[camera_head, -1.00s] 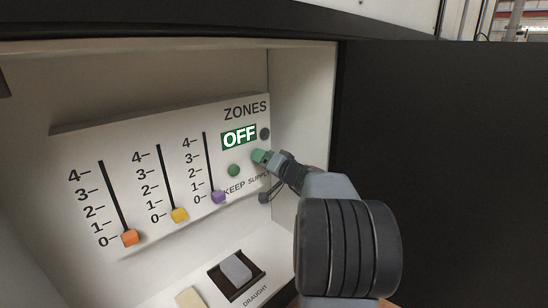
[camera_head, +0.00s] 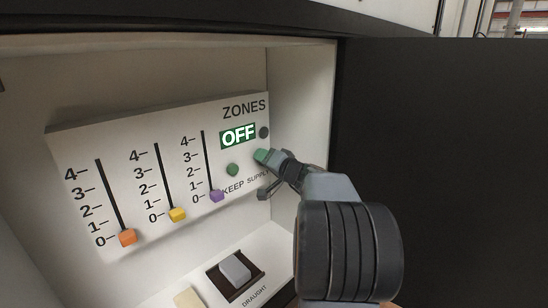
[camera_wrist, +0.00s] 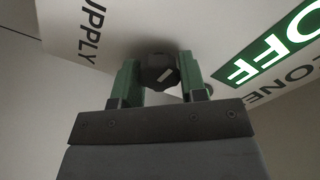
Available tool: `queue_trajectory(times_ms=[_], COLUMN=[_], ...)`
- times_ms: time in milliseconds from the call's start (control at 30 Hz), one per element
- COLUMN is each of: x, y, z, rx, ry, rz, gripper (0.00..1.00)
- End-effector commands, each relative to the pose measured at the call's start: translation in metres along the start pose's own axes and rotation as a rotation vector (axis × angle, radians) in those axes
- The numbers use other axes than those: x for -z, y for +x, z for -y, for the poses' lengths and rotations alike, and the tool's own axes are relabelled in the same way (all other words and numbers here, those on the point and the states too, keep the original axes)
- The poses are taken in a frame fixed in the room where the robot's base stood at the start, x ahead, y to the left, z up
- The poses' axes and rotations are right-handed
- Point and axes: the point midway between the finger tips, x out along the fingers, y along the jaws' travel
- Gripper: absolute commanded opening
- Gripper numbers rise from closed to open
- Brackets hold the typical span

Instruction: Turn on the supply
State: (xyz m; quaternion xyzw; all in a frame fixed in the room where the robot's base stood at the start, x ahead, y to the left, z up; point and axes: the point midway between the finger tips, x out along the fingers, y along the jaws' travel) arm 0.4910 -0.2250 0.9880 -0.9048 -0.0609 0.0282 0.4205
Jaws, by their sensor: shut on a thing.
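The white zones panel (camera_head: 110,145) stands inside an open cabinet. Its green display (camera_head: 238,136) reads OFF, and the display also shows in the wrist view (camera_wrist: 268,50). My gripper (camera_head: 264,157) is at the panel's right side, by the SUPPLY label (camera_head: 258,178). In the wrist view my gripper (camera_wrist: 157,80) has its green fingers on both sides of a dark supply knob (camera_wrist: 158,72) with a pale mark, shut on it. In the head view my gripper hides the knob.
A round green button (camera_head: 233,170) is left of my gripper, and a dark round lamp (camera_head: 264,132) is just above. Orange (camera_head: 127,237), yellow (camera_head: 177,215) and purple (camera_head: 216,196) sliders sit at the bottom of their slots. A grey draught rocker (camera_head: 235,270) lies below.

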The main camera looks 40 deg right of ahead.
Motion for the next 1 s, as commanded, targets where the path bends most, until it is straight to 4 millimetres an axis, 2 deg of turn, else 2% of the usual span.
queue_trajectory(times_ms=[33, 233, 1000], x=[-0.0052, -0.0080, -0.0064], y=[0.0005, 0.0016, 0.0018], z=[-0.0023, -0.0028, 0.0000], rx=[0.002, 0.002, 0.000], ry=[0.028, 0.198, 0.930], rz=[0.007, 0.012, 0.017], gripper=[0.15, 0.15, 0.15])
